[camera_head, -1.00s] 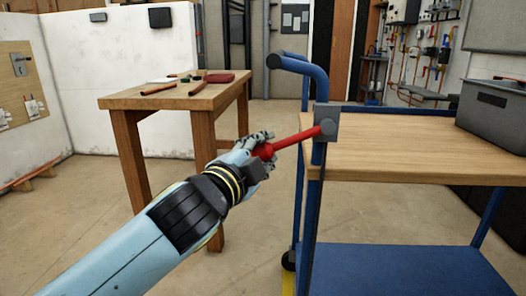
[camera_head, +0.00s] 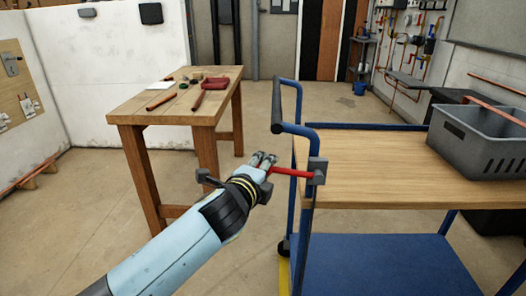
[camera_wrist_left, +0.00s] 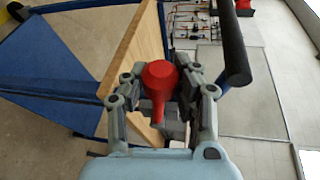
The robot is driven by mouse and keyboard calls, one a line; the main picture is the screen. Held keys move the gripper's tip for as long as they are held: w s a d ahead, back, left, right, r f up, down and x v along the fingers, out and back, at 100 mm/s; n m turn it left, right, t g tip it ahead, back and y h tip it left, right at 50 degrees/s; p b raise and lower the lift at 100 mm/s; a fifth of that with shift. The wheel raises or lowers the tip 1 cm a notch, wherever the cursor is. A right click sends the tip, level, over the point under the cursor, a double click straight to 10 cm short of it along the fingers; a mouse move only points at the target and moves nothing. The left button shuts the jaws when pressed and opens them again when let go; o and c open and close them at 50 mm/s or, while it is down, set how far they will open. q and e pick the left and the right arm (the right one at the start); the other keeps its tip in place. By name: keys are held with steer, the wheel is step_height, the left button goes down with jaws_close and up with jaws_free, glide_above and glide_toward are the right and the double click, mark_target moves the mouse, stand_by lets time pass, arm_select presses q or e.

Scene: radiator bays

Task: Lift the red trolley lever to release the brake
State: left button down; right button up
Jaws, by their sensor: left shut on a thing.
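The red lever (camera_head: 291,173) runs from a grey pivot block (camera_head: 317,172) on the trolley's blue post out to the left, about level. My left gripper (camera_head: 264,163) is shut on its outer end and mostly hides the knob in the head view. In the left wrist view the red knob (camera_wrist_left: 159,75) sits between the two fingers, with the narrower shaft below it. The blue trolley (camera_head: 345,258) has a wooden top shelf (camera_head: 375,175) and a dark handle bar (camera_head: 277,105). My right gripper is in neither view.
A wooden workbench (camera_head: 140,115) with copper pipe pieces and a red tool (camera_head: 214,83) stands behind my left arm. Open floor lies between bench and trolley.

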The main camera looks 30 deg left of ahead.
arm_select(q)
steer(key=r+p, duration=0.1)
steer(key=r+m+p, duration=0.1)
steer(key=p, duration=0.1)
steer(key=r+p, duration=0.1)
steer(key=shift+w+d+m+g, duration=0.2)
steer(key=shift+d+m+g, duration=0.1)
steer(key=shift+d+m, duration=0.1)
steer(key=shift+w+r+m+y+p, duration=0.1)
steer(key=shift+r+m+y+p, duration=0.15)
steer(key=shift+p, duration=0.55)
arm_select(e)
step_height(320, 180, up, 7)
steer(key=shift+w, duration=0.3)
arm_select(q)
steer(key=shift+f, duration=0.1)
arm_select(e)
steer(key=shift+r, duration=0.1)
arm_select(q)
steer(key=c, duration=0.9)
jaws_free()
steer(key=shift+d, duration=0.1)
steer(key=shift+c, duration=0.2)
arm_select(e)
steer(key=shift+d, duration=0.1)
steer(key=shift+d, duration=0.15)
arm_select(q)
steer(key=v, duration=0.8)
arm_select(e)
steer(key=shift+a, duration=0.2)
